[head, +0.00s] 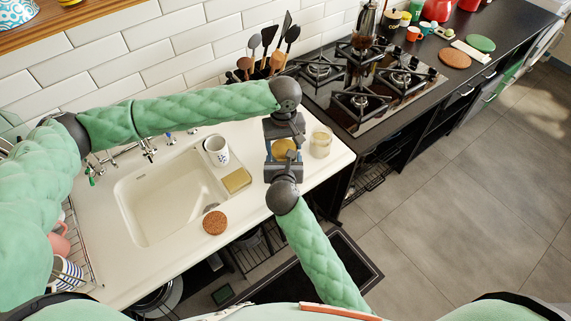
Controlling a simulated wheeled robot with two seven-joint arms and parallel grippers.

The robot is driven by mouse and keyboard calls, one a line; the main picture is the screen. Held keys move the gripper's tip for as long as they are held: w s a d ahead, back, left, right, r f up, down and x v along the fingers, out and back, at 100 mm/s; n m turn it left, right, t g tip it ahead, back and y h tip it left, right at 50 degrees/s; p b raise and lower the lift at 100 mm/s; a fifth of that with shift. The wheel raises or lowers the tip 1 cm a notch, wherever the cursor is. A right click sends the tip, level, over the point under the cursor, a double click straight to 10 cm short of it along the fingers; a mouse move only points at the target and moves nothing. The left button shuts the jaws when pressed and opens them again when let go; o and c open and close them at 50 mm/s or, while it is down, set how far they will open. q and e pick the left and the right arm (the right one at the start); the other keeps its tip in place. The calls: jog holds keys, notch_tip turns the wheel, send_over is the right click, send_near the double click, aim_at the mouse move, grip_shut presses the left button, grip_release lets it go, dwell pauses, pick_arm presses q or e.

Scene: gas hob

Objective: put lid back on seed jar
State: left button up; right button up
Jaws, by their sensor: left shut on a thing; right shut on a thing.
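A clear glass jar (320,142) with pale contents stands on the white counter near its right edge; it looks like the seed jar. A round golden-tan piece (285,149), which looks like the lid, is between my two grippers, just left of the jar and apart from it. My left gripper (284,136) reaches it from the back and is shut on it. My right gripper (283,164) reaches it from the front and is also shut on it. The fingers hide part of its edge, and its exact height over the counter is hard to tell.
A white sink (150,205) lies to the left, with a patterned mug (216,151) and a yellow sponge (236,180) by its right rim. A brown cork disc (214,222) lies on the front counter. Utensils (268,50) and the gas hob (362,78) are behind.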

pick_arm(q)
jog(key=m, duration=1.3)
jog(key=o, duration=1.1)
jog(key=shift+r, duration=2.25)
jog(key=shift+f, duration=0.1)
jog(key=shift+c, duration=0.3)
